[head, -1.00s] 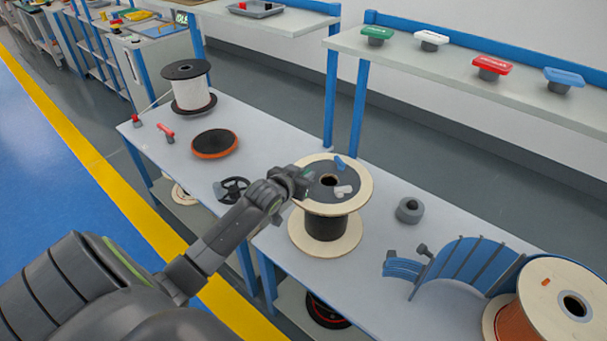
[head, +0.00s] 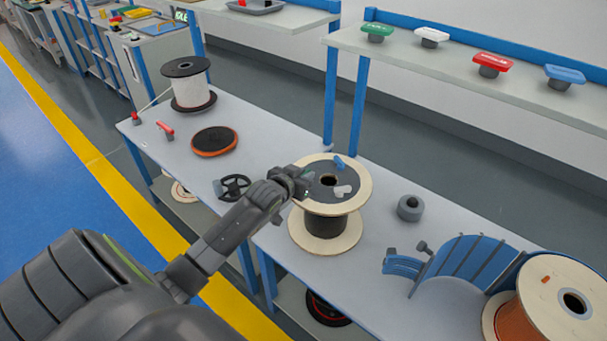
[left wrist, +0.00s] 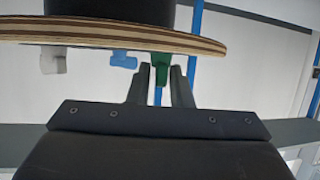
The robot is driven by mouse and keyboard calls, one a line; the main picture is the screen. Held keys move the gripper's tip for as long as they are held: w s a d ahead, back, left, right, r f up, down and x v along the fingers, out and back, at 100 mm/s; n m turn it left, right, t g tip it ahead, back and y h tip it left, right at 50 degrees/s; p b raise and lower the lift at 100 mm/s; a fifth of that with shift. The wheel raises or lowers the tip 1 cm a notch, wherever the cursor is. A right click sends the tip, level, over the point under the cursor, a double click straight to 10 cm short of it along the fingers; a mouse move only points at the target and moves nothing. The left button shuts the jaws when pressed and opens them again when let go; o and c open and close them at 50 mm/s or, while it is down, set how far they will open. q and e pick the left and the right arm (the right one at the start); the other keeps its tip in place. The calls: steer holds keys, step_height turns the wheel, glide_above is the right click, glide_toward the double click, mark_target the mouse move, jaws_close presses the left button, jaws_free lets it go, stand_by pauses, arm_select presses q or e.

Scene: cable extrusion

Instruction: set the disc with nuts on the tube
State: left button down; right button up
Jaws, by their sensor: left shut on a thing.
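A spool stands on the table in the head view, with pale wooden flanges (head: 328,245) and a black drum (head: 327,226). A dark disc (head: 326,191) with a centre hole lies on its upper flange. A blue nut (head: 339,162) and a white nut (head: 342,191) show on top. My left gripper (head: 304,184) is at the left side of the disc. In the left wrist view, my left gripper (left wrist: 160,78) is shut on a green nut (left wrist: 160,64) by the layered flange edge (left wrist: 100,30). The white nut (left wrist: 52,60) and blue nut (left wrist: 123,60) are beside it. I cannot make out the tube.
A grey ring (head: 410,208) lies right of the spool, near a blue slatted part (head: 465,258) and an orange-wound spool (head: 545,308). A black handwheel (head: 233,187), orange-rimmed disc (head: 214,141) and white-wound spool (head: 189,88) are left and behind. A shelf (head: 470,75) rises behind.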

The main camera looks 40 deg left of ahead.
arm_select(q)
steer(key=shift+f, duration=0.1)
steer(key=c, duration=1.6)
jaws_free()
steer(key=shift+s+r+p, duration=0.3)
steer(key=shift+s+p, duration=0.15)
steer(key=shift+p, duration=0.2)
steer(key=shift+p+v, duration=1.05)
steer(key=shift+v, duration=0.05)
steer(key=p+v, duration=0.6)
steer(key=v, duration=0.2)
steer(key=shift+d+f+p, duration=0.1)
steer(key=shift+p, duration=0.25)
